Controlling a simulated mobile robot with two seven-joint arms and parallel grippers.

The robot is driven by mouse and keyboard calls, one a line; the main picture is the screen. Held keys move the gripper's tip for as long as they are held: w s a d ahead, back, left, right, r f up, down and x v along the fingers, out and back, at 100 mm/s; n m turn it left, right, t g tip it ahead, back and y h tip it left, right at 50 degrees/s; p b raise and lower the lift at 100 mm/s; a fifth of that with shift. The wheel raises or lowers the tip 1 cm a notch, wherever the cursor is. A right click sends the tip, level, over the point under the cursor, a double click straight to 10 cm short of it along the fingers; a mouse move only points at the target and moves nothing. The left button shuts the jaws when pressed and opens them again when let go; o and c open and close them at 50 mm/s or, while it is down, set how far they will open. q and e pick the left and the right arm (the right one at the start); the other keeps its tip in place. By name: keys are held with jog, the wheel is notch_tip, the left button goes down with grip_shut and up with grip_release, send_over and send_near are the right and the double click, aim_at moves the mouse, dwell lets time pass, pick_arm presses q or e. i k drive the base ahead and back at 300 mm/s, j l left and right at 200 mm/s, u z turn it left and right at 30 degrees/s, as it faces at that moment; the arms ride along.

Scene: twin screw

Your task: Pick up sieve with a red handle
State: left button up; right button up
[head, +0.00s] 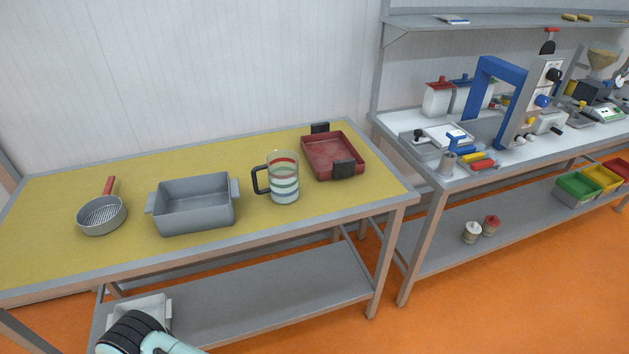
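The sieve (102,216) sits upright on the left part of the yellow-topped table (60,250). It has a round grey bowl with a slotted bottom. Its red handle (109,185) points toward the back of the table. An arm part of mine shows at the bottom left, in front of the table and below its top. No gripper fingers show in the head view, and nothing touches the sieve.
A grey pan (193,205) stands close to the right of the sieve. A striped jug (284,180) and a red tray (333,155) stand farther right. A white container (152,306) is on the lower shelf (270,292). The tabletop left of the sieve is clear.

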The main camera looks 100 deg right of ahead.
aim_at(101, 215)
jog(key=l+z, duration=0.15)
jog(key=z, duration=2.95)
jog(key=u, duration=1.3)
jog(key=z, duration=0.45)
jog(key=j+z, duration=1.2)
jog(key=j, duration=0.3)
jog(key=k+j+z, duration=0.15)
jog(key=j, duration=0.3)
